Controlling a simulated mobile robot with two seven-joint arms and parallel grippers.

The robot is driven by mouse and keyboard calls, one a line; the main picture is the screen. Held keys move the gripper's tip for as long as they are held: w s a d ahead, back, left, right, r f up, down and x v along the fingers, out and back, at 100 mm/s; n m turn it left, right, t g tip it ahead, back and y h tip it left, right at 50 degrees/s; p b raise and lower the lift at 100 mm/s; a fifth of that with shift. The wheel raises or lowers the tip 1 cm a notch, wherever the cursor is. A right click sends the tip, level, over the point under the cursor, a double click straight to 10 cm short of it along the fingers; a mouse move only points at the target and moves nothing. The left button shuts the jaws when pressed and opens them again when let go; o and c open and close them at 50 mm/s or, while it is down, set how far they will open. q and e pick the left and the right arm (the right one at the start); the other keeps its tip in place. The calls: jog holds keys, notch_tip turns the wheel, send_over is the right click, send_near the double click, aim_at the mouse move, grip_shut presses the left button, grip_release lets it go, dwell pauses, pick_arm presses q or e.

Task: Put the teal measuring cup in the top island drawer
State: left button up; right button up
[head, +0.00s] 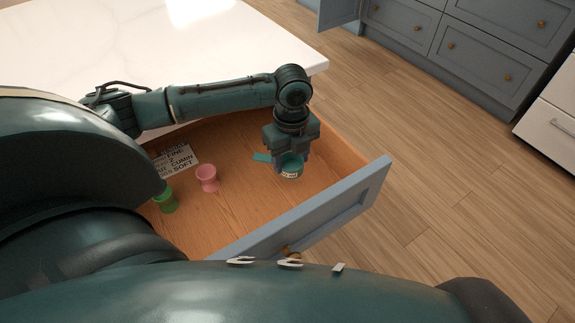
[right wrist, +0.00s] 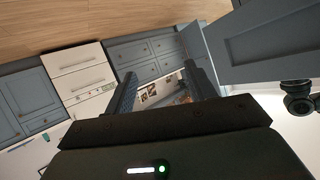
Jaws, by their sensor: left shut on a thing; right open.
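The teal measuring cup (head: 291,171) is at the right side of the open island drawer, with a pale label on its side and its handle pointing left. My left gripper (head: 290,156) comes down from above and is shut on the cup. The drawer (head: 262,205) is pulled out, with a wooden inside and a blue-grey front. The cup is inside the drawer's outline, low near its floor; I cannot tell whether it touches the floor. My right gripper (right wrist: 163,82) shows in the right wrist view, open and empty, away from the drawer.
A pink egg cup (head: 207,178), a green egg cup (head: 166,201) and a printed card (head: 178,160) are in the drawer's left part. The white island top (head: 200,45) lies behind it. Blue-grey cabinets (head: 470,45) stand across the wooden floor.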

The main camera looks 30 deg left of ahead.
aim_at(291, 168)
pick_arm(q)
notch_tip(291, 168, down, 5)
jog(key=shift+r+b, duration=0.1)
jog(key=shift+b, duration=0.3)
jog(key=shift+f, duration=0.25)
pick_arm(e)
jog(key=shift+d+r, duration=0.25)
jog(key=shift+r, duration=0.05)
jog(key=shift+s, duration=0.1)
pick_arm(q)
jog(key=shift+f, duration=0.1)
jog(key=o, duration=1)
pick_arm(e)
jog(key=shift+f, duration=0.15)
pick_arm(q)
notch_tip(291, 168, up, 12)
jog(key=shift+r+p, duration=0.15)
jog(key=shift+p, duration=0.85)
pick_arm(e)
jog(key=shift+w+a, duration=0.25)
jog(key=shift+a, duration=0.05)
